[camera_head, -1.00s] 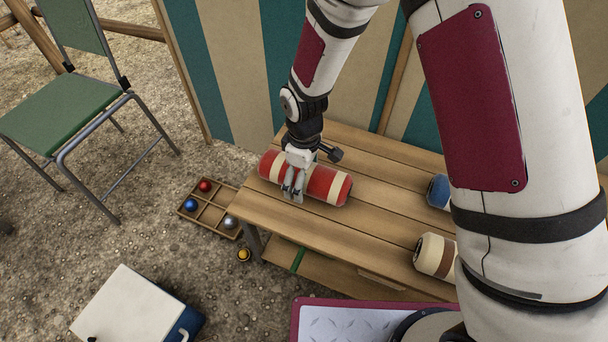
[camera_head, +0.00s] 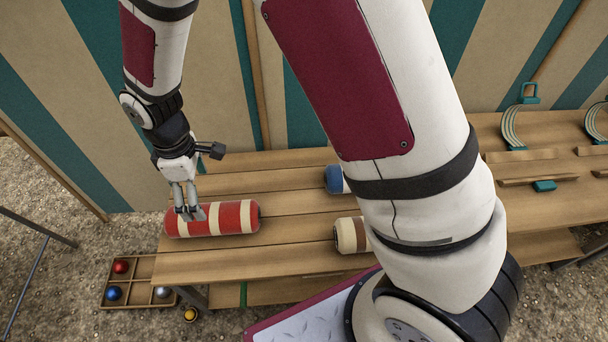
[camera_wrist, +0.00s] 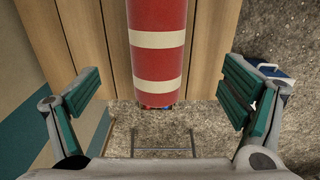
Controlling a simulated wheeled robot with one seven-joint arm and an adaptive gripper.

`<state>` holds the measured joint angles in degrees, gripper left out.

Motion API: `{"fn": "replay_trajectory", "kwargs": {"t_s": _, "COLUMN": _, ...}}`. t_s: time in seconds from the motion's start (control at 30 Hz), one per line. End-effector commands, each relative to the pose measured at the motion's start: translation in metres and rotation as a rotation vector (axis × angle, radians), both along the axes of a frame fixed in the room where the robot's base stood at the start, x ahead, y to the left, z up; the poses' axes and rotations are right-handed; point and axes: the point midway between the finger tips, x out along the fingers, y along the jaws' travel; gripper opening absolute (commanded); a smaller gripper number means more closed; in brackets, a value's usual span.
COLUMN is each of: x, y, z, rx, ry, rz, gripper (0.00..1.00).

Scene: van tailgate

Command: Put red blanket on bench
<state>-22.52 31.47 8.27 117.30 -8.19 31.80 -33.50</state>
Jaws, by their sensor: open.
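The red blanket (camera_head: 230,217) is a red roll with cream bands. It lies on the left end of the slatted wooden bench (camera_head: 290,186). In the wrist view the red blanket (camera_wrist: 158,62) runs lengthwise between my spread fingers, with clear space on both sides. My gripper (camera_head: 188,211) is open at the left part of the roll in the head view; my gripper in the wrist view (camera_wrist: 158,112) shows both green-padded fingers wide apart. Whether any finger touches the roll cannot be told.
A blue roll (camera_head: 334,179) and a cream-and-brown roll (camera_head: 349,235) lie on the bench to the right, partly behind my arm. A ball tray (camera_head: 143,270) and a yellow ball (camera_head: 190,314) are on the gravel at left. A striped wall (camera_head: 225,90) stands behind. Teal-handled racks (camera_head: 515,130) stand further right.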

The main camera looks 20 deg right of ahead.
Motion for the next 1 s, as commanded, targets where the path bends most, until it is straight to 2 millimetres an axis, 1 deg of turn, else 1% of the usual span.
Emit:
{"fn": "replay_trajectory", "kwargs": {"t_s": 0.07, "x": 0.0, "y": -0.001, "z": 0.001, "rx": 0.0, "ry": -0.001, "rz": -0.003, "gripper": 0.92}}
{"fn": "replay_trajectory", "kwargs": {"t_s": 0.17, "x": 0.0, "y": -0.009, "z": 0.013, "rx": -0.004, "ry": -0.006, "rz": -0.03, "gripper": 0.92}}
{"fn": "replay_trajectory", "kwargs": {"t_s": 0.27, "x": -0.004, "y": -0.029, "z": 0.042, "rx": -0.014, "ry": -0.018, "rz": -0.1, "gripper": 0.92}}
{"fn": "replay_trajectory", "kwargs": {"t_s": 0.33, "x": -0.01, "y": -0.048, "z": 0.068, "rx": -0.023, "ry": -0.028, "rz": -0.172, "gripper": 0.92}}
{"fn": "replay_trajectory", "kwargs": {"t_s": 0.37, "x": -0.015, "y": -0.058, "z": 0.08, "rx": -0.027, "ry": -0.03, "rz": -0.208, "gripper": 0.92}}
{"fn": "replay_trajectory", "kwargs": {"t_s": 0.4, "x": -0.022, "y": -0.07, "z": 0.096, "rx": -0.031, "ry": -0.035, "rz": -0.256, "gripper": 0.92}}
{"fn": "replay_trajectory", "kwargs": {"t_s": 0.47, "x": -0.033, "y": -0.088, "z": 0.118, "rx": -0.037, "ry": -0.04, "rz": -0.33, "gripper": 0.92}}
{"fn": "replay_trajectory", "kwargs": {"t_s": 0.5, "x": -0.043, "y": -0.1, "z": 0.132, "rx": -0.041, "ry": -0.043, "rz": -0.378, "gripper": 0.92}}
{"fn": "replay_trajectory", "kwargs": {"t_s": 0.57, "x": -0.058, "y": -0.117, "z": 0.15, "rx": -0.046, "ry": -0.045, "rz": -0.45, "gripper": 0.92}}
{"fn": "replay_trajectory", "kwargs": {"t_s": 0.6, "x": -0.069, "y": -0.128, "z": 0.162, "rx": -0.046, "ry": -0.047, "rz": -0.499, "gripper": 0.92}}
{"fn": "replay_trajectory", "kwargs": {"t_s": 0.67, "x": -0.087, "y": -0.143, "z": 0.178, "rx": -0.046, "ry": -0.05, "rz": -0.573, "gripper": 0.92}}
{"fn": "replay_trajectory", "kwargs": {"t_s": 0.7, "x": -0.099, "y": -0.152, "z": 0.188, "rx": -0.046, "ry": -0.051, "rz": -0.622, "gripper": 0.92}}
{"fn": "replay_trajectory", "kwargs": {"t_s": 0.77, "x": -0.119, "y": -0.166, "z": 0.2, "rx": -0.045, "ry": -0.051, "rz": -0.694, "gripper": 0.92}}
{"fn": "replay_trajectory", "kwargs": {"t_s": 0.8, "x": -0.133, "y": -0.173, "z": 0.208, "rx": -0.042, "ry": -0.051, "rz": -0.742, "gripper": 0.92}}
{"fn": "replay_trajectory", "kwargs": {"t_s": 0.87, "x": -0.155, "y": -0.184, "z": 0.217, "rx": -0.038, "ry": -0.05, "rz": -0.814, "gripper": 0.92}}
{"fn": "replay_trajectory", "kwargs": {"t_s": 0.9, "x": -0.169, "y": -0.19, "z": 0.223, "rx": -0.033, "ry": -0.049, "rz": -0.862, "gripper": 0.92}}
{"fn": "replay_trajectory", "kwargs": {"t_s": 0.97, "x": -0.191, "y": -0.199, "z": 0.229, "rx": -0.026, "ry": -0.047, "rz": -0.932, "gripper": 0.92}}
{"fn": "replay_trajectory", "kwargs": {"t_s": 1.0, "x": -0.206, "y": -0.203, "z": 0.232, "rx": -0.021, "ry": -0.045, "rz": -0.977, "gripper": 0.92}}
